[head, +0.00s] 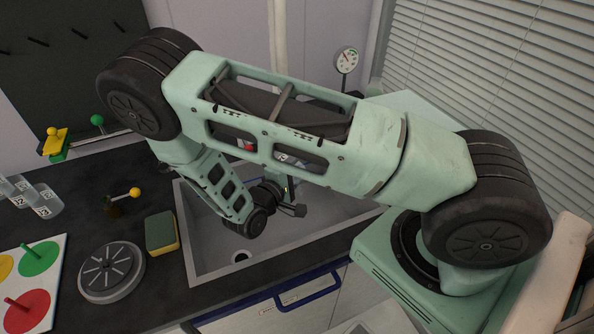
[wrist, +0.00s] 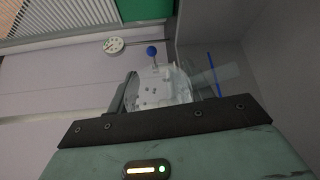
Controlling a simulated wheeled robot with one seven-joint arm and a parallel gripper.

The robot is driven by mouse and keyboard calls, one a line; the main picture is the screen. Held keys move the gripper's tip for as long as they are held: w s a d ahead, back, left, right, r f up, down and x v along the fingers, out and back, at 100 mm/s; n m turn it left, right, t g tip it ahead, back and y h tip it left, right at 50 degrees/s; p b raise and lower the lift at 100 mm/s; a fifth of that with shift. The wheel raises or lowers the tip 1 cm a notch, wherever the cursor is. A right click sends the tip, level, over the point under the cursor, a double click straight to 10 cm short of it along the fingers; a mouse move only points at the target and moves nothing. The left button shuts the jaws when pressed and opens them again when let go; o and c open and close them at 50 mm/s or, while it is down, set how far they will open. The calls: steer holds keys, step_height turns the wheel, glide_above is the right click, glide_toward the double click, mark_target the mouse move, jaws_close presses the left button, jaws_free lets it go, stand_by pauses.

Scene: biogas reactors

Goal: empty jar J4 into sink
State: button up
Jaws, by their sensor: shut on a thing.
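My gripper (wrist: 158,98) is shut on a clear jar (wrist: 166,84) in the wrist view. The jar is see-through with small spots, and no label can be read on it there. In the head view my gripper (head: 290,203) is over the sink (head: 196,262), mostly behind my own arm. The jar is largely hidden there, so its exact tilt and whether it holds anything cannot be told. The sink has grey walls and a round drain (head: 241,256) near its front left.
Left of the sink are a sponge (head: 161,233), a round grey disc (head: 111,272), a yellow-knobbed lever (head: 134,193) and a board with coloured pegs (head: 38,285). A gauge (head: 346,60) is behind. A blue handle (head: 308,291) is in front.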

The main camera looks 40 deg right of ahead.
steer(key=shift+s+a+r+m+h+b, duration=0.15)
steer(key=shift+s+m+h+b, duration=0.1)
steer(key=shift+m+b, duration=0.3)
steer(key=shift+s+d+r+m+h+b, duration=0.1)
steer(key=shift+s+m+h+b, duration=0.25)
steer(key=shift+m, duration=0.35)
steer(key=shift+s+a+r+m+h+b, duration=0.1)
steer(key=shift+s+r+m+b, duration=0.05)
steer(key=shift+m+b, duration=0.45)
steer(key=shift+s+r+m+h+b, duration=0.2)
steer(key=shift+m+h+b, duration=0.1)
steer(key=shift+m, duration=0.35)
steer(key=shift+s+r+m+h+b, duration=0.2)
steer(key=shift+m+b, duration=0.05)
steer(key=shift+m, duration=0.35)
steer(key=shift+r, duration=0.15)
